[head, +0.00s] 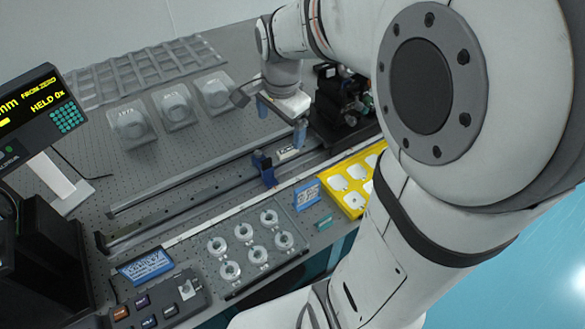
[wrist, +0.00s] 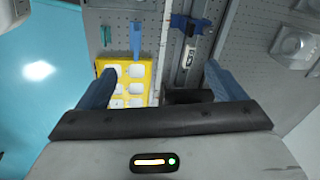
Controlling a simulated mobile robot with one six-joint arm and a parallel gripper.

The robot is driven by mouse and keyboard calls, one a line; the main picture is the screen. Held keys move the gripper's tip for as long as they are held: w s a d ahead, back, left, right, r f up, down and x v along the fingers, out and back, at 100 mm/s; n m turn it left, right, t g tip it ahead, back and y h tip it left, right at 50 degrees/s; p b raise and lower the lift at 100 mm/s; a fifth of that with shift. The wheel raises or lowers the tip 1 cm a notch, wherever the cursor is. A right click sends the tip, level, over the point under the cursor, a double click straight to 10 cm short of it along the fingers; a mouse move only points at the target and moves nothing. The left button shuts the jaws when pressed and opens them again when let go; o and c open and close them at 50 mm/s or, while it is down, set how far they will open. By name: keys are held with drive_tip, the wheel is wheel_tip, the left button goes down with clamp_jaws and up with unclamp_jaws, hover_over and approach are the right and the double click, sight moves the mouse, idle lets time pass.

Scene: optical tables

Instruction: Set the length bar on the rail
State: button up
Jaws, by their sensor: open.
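A small pale block with dark marking (head: 288,152), which may be the length bar, sits at the long dark rail (head: 180,208), just right of a blue clamp-like piece (head: 264,167). In the wrist view the grey block (wrist: 188,57) lies in line with the rail, beyond the fingers, with the blue piece (wrist: 190,25) past it. My gripper (head: 281,124) is above the rail area with its blue fingers apart. In the wrist view my gripper (wrist: 158,73) is open, with nothing held between the fingers. I cannot tell whether the block is seated.
A yellow tray (head: 347,205) with white pieces stands in front of the rail. A grey plate of ring mounts (head: 240,262) is nearer, with a blue sign (head: 145,266) beside it. Dark equipment (head: 340,100) stands at the rail's far end. A display (head: 38,110) is at left.

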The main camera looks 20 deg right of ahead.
drive_tip(key=s+a+n+t, duration=0.1)
drive_tip(key=s+a+n, duration=0.1)
drive_tip(key=s+n, duration=1.1)
drive_tip(key=shift+s+a+r, duration=0.15)
drive_tip(key=shift+s+a, duration=0.15)
drive_tip(key=shift+s, duration=0.05)
